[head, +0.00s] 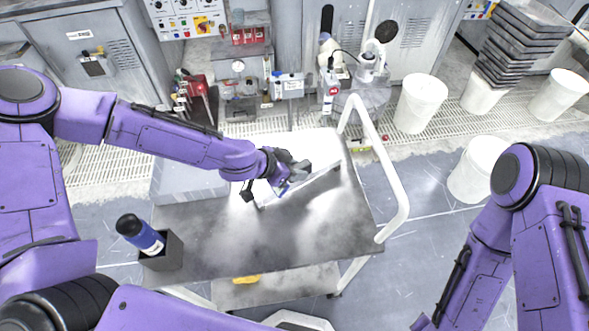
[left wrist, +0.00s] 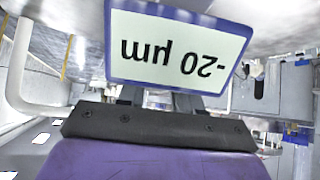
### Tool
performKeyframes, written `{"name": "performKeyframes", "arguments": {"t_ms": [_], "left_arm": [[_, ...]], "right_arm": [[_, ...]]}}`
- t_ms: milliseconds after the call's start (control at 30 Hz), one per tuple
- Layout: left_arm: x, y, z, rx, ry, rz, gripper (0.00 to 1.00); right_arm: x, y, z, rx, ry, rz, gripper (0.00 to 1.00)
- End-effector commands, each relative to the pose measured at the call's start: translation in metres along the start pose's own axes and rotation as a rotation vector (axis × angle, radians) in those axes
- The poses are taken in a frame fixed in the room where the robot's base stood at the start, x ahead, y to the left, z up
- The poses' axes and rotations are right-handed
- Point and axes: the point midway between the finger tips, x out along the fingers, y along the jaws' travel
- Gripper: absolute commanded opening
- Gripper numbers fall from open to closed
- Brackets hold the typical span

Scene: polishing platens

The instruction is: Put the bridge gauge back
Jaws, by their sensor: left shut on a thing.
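The bridge gauge (head: 314,182) is a slim light bar with small feet at its ends, over the grey cart top (head: 230,240). My left gripper (head: 287,184) is shut on it near its middle. I cannot tell whether its feet touch the cart top. In the left wrist view the gauge's display (left wrist: 175,48), white with a blue frame, reads -20 µm upside down, just beyond the gripper (left wrist: 172,100). The gripper hides part of the gauge. My right arm is at the right of the head view, its gripper out of view.
A black holder (head: 163,255) with a blue bottle (head: 140,235) stands at the cart's left corner. A white handle (head: 383,165) rises at its right. A yellow item (head: 246,280) lies on the lower shelf. White buckets (head: 421,103) stand behind. The cart's front is clear.

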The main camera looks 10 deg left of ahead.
Motion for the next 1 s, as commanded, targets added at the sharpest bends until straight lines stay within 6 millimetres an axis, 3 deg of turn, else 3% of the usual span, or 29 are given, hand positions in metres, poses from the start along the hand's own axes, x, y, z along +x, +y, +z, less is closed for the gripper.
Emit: {"name": "performKeyframes", "arguments": {"t_ms": [400, 433, 500, 867, 1000], "left_arm": [[0.005, 0.0, 0.004, 0.002, 0.002, -0.001, 0.0], [0.005, 0.0, 0.005, 0.0, 0.0, -0.001, 0.41], [0.004, 0.0, 0.005, 0.0, 0.0, -0.001, 0.6], [-0.002, -0.001, 0.001, 0.002, 0.002, -0.002, 0.6], [-0.027, -0.001, -0.001, 0.003, 0.004, -0.003, 0.6]], "right_arm": [[0.003, 0.0, 0.001, 0.0, 0.0, 0.0, 0.43], [0.002, 0.0, 0.001, 0.0, 0.0, 0.0, 0.43], [0.002, 0.0, 0.001, 0.0, 0.0, 0.0, 0.43], [-0.002, 0.0, -0.001, 0.0, 0.0, 0.0, 0.43], [-0.005, 0.0, -0.002, 0.0, 0.0, 0.0, 0.43]]}}
